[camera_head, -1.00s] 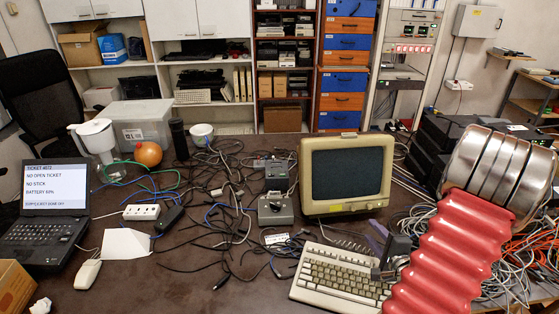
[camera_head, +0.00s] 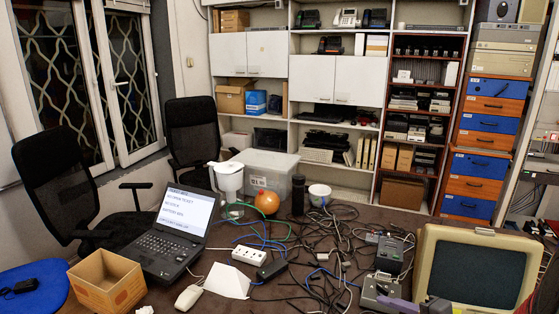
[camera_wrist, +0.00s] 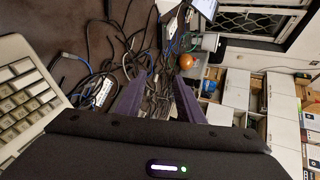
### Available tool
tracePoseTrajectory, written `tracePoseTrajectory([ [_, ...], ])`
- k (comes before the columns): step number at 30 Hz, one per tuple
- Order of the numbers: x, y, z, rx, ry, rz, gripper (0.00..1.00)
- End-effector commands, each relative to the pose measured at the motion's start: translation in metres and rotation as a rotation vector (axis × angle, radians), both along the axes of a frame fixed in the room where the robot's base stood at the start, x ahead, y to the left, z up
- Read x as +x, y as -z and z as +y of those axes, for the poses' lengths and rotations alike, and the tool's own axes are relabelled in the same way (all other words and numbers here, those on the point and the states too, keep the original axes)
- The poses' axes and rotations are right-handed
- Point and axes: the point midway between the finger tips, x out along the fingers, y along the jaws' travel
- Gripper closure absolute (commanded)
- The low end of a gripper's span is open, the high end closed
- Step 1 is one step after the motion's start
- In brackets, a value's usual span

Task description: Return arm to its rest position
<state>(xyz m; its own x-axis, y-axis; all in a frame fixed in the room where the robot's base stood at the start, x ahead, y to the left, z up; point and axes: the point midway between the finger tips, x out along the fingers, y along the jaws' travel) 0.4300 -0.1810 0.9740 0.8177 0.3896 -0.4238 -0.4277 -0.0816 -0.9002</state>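My gripper shows in the wrist view (camera_wrist: 158,98) with its two purple fingers apart and nothing between them. It points over the cluttered table, which appears turned sideways in that view. In the head view only a purple finger and a dark part of my gripper (camera_head: 392,304) show at the bottom edge, in front of the beige monitor (camera_head: 480,265). Most of my arm is out of the head view. A dark red piece of it shows at the lower right edge.
Cables (camera_head: 325,250) tangle across the table. A laptop (camera_head: 175,235), a cardboard box (camera_head: 107,282), a white pitcher (camera_head: 228,180) and an orange ball (camera_head: 267,202) stand at left. A beige keyboard (camera_wrist: 28,88) is at the left of the wrist view. Shelves (camera_head: 335,160) stand behind.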

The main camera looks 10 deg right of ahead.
Motion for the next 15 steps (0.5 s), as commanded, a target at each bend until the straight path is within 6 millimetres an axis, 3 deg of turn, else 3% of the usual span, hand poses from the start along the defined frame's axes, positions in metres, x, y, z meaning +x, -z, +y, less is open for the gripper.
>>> tracePoseTrajectory([
  [1,0.000,-0.006,0.020,-0.025,-0.062,0.014,0.66],
  [6,-0.011,-0.018,0.078,-0.110,-0.252,0.083,0.66],
  [15,-0.049,-0.031,0.149,-0.320,-0.527,0.198,0.66],
])
